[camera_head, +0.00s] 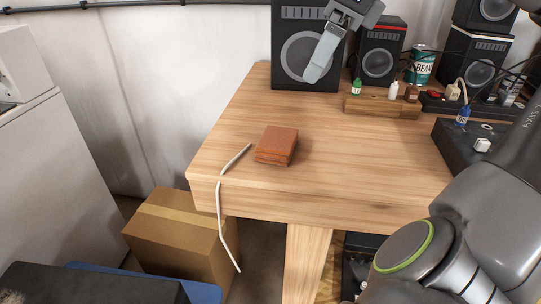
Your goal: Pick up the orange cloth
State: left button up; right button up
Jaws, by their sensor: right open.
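The orange cloth (276,146) is a folded, brownish-orange block lying on the wooden table (350,175), near its front left part. My right gripper (319,62) is at the top of the view, in front of the dark speaker, above and beyond the cloth and apart from it. It is open, with one grey finger showing clearly and nothing seen in it. My right arm comes in from the right edge. My left gripper is not in view.
A white cable (220,205) lies left of the cloth and hangs over the table edge. Behind stand speakers (300,55), a wooden rack (382,107) with small bottles, and a green can (421,65). A black box (470,145) is at right.

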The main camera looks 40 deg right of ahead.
send_near(279, 138)
jog(key=shift+b+x, duration=0.4)
jog(key=shift+x, duration=1.9)
jog(key=x, duration=0.3)
jog(key=shift+d+b, duration=0.1)
jog(key=shift+b, duration=0.2)
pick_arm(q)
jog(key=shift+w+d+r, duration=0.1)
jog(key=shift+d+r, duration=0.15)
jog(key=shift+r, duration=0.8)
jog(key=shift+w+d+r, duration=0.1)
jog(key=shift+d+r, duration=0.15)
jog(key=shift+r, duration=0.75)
pick_arm(e)
jog(key=shift+x, duration=0.85)
jog(key=c, duration=0.8)
jog(key=shift+r, duration=0.3)
notch_tip(279, 138, up, 8)
jog(key=shift+p, duration=0.95)
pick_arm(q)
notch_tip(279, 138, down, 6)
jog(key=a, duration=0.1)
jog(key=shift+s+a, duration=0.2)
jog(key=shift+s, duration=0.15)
pick_arm(e)
jog(key=shift+r, duration=0.8)
